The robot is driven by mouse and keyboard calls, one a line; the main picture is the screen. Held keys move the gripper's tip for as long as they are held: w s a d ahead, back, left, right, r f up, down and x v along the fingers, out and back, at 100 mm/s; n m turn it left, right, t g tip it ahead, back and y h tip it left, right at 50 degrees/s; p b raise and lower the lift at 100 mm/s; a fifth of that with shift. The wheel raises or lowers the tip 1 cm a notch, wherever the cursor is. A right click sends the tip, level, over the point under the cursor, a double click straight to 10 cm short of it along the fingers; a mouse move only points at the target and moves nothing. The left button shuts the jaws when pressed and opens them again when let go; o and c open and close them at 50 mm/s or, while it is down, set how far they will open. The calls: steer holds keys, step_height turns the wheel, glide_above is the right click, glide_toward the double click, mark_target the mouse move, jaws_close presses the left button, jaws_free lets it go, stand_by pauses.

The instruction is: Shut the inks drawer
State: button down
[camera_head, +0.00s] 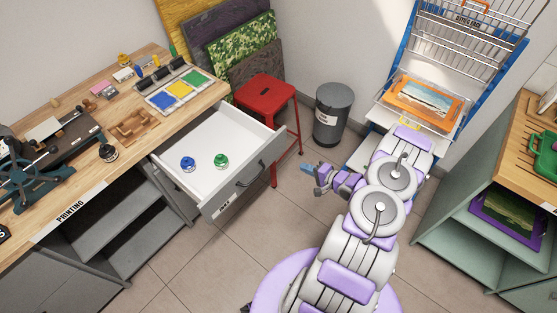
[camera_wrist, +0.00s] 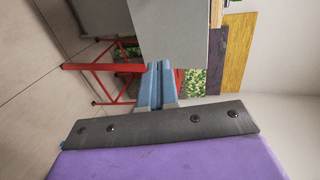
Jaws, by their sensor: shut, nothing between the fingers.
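The inks drawer (camera_head: 228,174) is pulled open from the grey cabinet under the wooden workbench in the head view. A blue ink pot (camera_head: 187,164) and a green ink pot (camera_head: 221,160) stand inside it. Its dark handle (camera_head: 254,175) and a label are on the front panel. My gripper (camera_head: 307,168) is shut and empty, to the right of the drawer front and apart from it. In the wrist view, the blue fingers of my gripper (camera_wrist: 157,85) are together, with a grey panel (camera_wrist: 168,30) beyond them; I cannot tell which part it is.
A red stool (camera_head: 268,92) stands close behind the drawer, and a grey bin (camera_head: 332,115) stands right of it. The workbench (camera_head: 75,205) carries a press and several small items. A blue rack (camera_head: 395,85) and a green shelf unit (camera_head: 470,220) are at right. Tiled floor in front of the drawer is clear.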

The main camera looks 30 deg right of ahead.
steer(key=b, duration=0.2)
glide_toward(270, 155)
step_height(270, 155, down, 3)
steer(key=w, duration=0.3)
steer(key=shift+w+a+r+b, duration=0.2)
steer(key=shift+w+a+b, duration=0.15)
steer(key=shift+w, duration=0.25)
steer(key=shift+w+a+r+b, duration=0.25)
steer(key=shift+w+a, duration=0.15)
steer(key=shift+w, duration=0.2)
steer(key=shift+w+a, duration=0.25)
steer(key=shift+a, duration=0.1)
steer(key=shift+d, duration=0.15)
